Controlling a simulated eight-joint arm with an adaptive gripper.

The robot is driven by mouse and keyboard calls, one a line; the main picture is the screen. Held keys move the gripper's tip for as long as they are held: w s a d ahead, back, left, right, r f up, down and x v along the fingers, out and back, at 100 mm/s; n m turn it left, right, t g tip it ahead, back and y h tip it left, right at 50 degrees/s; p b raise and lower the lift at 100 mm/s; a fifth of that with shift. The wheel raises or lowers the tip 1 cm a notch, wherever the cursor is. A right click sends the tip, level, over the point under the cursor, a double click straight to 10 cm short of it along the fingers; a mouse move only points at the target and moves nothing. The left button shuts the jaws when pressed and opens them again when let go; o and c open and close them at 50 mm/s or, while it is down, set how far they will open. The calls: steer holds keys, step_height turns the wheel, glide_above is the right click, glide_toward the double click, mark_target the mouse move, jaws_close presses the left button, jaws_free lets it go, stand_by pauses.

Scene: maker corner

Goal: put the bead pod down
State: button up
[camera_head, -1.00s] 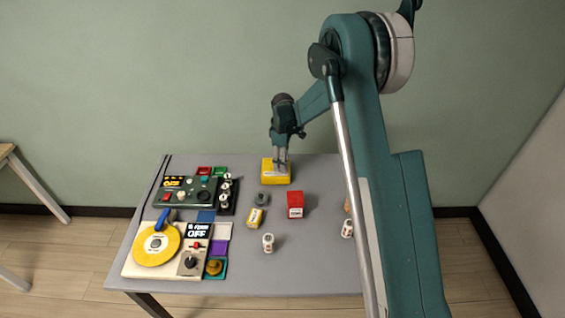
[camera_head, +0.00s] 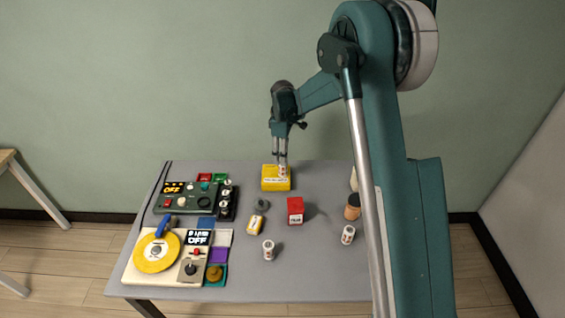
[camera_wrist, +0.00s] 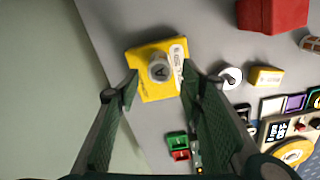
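A small white pod (camera_head: 283,170) stands upright on the yellow box (camera_head: 268,184) at the back of the table. My gripper (camera_head: 281,158) is above the pod, pointing down. In the wrist view its fingers (camera_wrist: 160,92) are wide apart, one on each side of the pod, with gaps between.
A red box (camera_head: 295,211), two more white pods (camera_head: 268,250) (camera_head: 348,234) and an orange-brown jar (camera_head: 352,207) stand to the front and right. Control panels (camera_head: 184,198) and a yellow disc (camera_head: 157,252) fill the left side. The table (camera_head: 318,262) is bare at the front right.

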steer(key=shift+r, duration=2.15)
steer(key=shift+r, duration=0.1)
steer(key=shift+s+d+r, duration=0.15)
steer(key=shift+r, duration=0.05)
steer(key=s+d+r+m+t, duration=0.1)
steer(key=s+d+r+m, duration=0.1)
steer(key=s+d+r, duration=0.35)
steer(key=s+d+r+m+t, duration=0.1)
steer(key=s+d+r+m, duration=0.2)
steer(key=s+r, duration=0.6)
steer(key=s+d+r+m+t, duration=0.1)
steer(key=s+d+r+m, duration=0.1)
steer(key=s+d+r, duration=0.4)
steer(key=s+d+m+t, duration=0.2)
steer(key=s+d+m, duration=0.1)
steer(key=s, duration=1.1)
steer(key=s+d+m+t, duration=0.2)
steer(key=s+d+m, duration=0.2)
steer(key=s, duration=1)
steer(key=shift+f+m, duration=0.45)
steer(key=shift+m, duration=0.05)
